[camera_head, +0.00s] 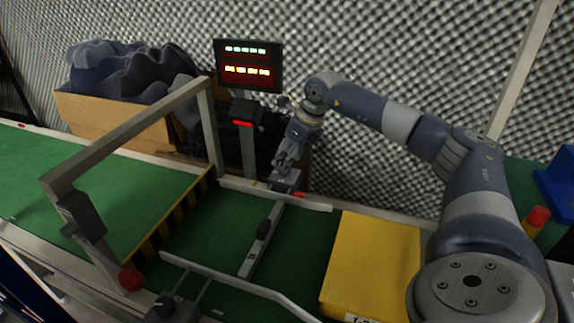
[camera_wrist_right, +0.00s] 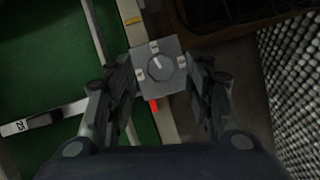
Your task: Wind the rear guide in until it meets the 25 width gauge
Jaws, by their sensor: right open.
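The rear guide (camera_head: 275,194) is a pale rail along the far side of the green belt, also in the right wrist view (camera_wrist_right: 98,36). Its adjuster is a grey block (camera_head: 284,181) with an octagonal knob (camera_wrist_right: 160,68) on top. My right gripper (camera_head: 281,162) is open above the block, its fingers apart on either side of the knob in the right wrist view (camera_wrist_right: 162,72). The 25 width gauge (camera_head: 251,259), a pale bar with a dark grip, lies across the belt; its "25" label (camera_wrist_right: 19,126) shows. Its far end is close to the rear guide; contact is unclear.
The front guide (camera_head: 240,285) runs along the near side, with a dark knob block (camera_head: 167,307). A yellow box (camera_head: 372,262) sits at the right. A grey gantry frame (camera_head: 125,135) spans the belt at the left. A lit display (camera_head: 248,66) stands behind.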

